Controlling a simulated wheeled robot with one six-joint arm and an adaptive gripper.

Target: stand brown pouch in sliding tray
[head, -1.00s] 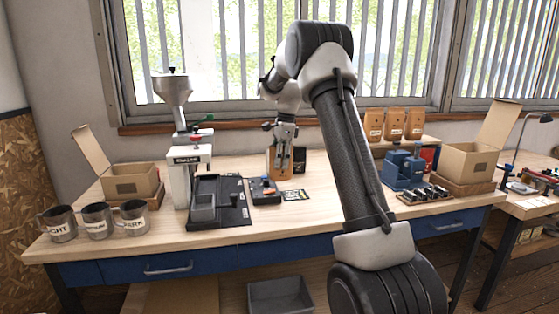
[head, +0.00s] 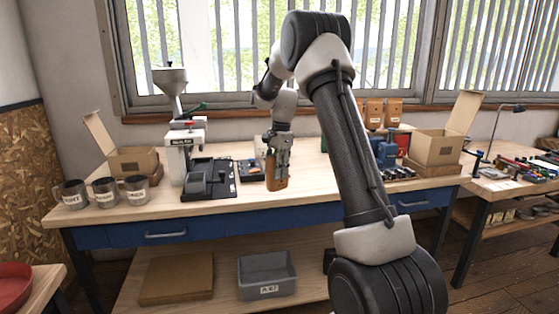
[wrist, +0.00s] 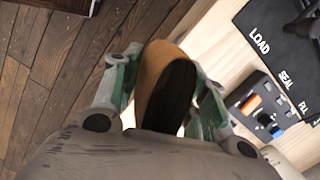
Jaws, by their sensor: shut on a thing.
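My gripper (head: 277,152) is shut on the brown pouch (head: 276,178) and holds it near the table's front edge. In the wrist view the pouch (wrist: 158,72) is clasped between the two green-padded fingers (wrist: 165,95), with its dark narrow side toward the camera. I cannot tell whether its bottom touches the table. In the wrist view the base (wrist: 262,45) shows LOAD, SEAL and FILL lettering at the upper right.
A control box (wrist: 262,108) with orange and blue controls lies between base and pouch. A white sealer (head: 185,150) with a hopper stands behind the tray. Several metal mugs (head: 105,190) stand at left. More brown pouches (head: 374,113) and an open carton (head: 436,148) are at right.

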